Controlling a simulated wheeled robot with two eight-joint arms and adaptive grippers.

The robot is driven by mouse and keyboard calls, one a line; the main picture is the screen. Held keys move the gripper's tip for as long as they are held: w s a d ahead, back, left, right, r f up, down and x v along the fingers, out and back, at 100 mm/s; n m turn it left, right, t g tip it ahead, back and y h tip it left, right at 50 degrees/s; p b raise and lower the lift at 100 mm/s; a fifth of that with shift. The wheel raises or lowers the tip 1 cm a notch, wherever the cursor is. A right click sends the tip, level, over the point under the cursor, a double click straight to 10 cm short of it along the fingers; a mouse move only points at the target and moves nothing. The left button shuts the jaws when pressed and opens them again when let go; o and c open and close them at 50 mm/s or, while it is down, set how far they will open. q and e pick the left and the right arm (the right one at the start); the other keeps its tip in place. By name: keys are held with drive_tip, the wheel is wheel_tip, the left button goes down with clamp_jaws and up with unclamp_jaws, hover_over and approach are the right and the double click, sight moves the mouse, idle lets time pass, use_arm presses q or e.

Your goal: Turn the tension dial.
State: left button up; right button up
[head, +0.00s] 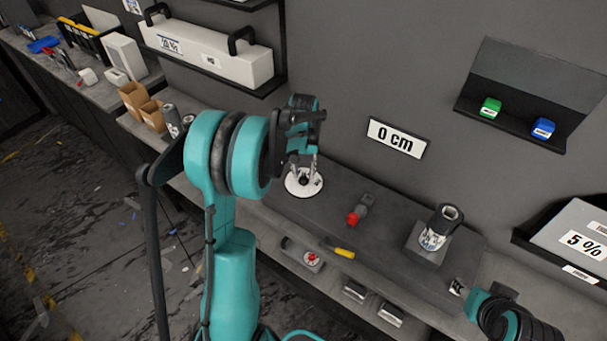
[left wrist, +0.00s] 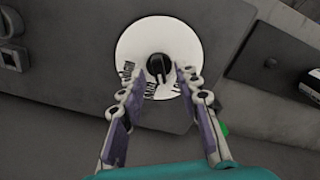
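The tension dial is a white disc (head: 296,188) with a black knob (head: 304,179) at the left end of the dark bench panel. In the left wrist view the white disc (left wrist: 130,50) faces me and its black knob (left wrist: 159,68) stands at its middle, with dark lettering on the lower rim. My left gripper (head: 303,158) is above the dial, pointing down. In the left wrist view its fingertips (left wrist: 160,76) are apart, one on each side of the knob, open. I cannot tell whether they touch it.
A "0 cm" sign (head: 396,138) hangs on the wall behind. Green (head: 490,107) and blue (head: 543,128) blocks sit on a wall shelf.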

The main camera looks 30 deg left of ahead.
use_arm(q)
drive_tip(key=shift+f, duration=0.55)
drive_tip(key=shift+c, duration=0.3)
clamp_jaws()
drive_tip(key=shift+m, duration=0.4)
drive_tip(key=shift+m+b, duration=0.3)
drive_tip(key=shift+m, duration=2.2)
drive_tip(key=shift+o, duration=0.3)
unclamp_jaws()
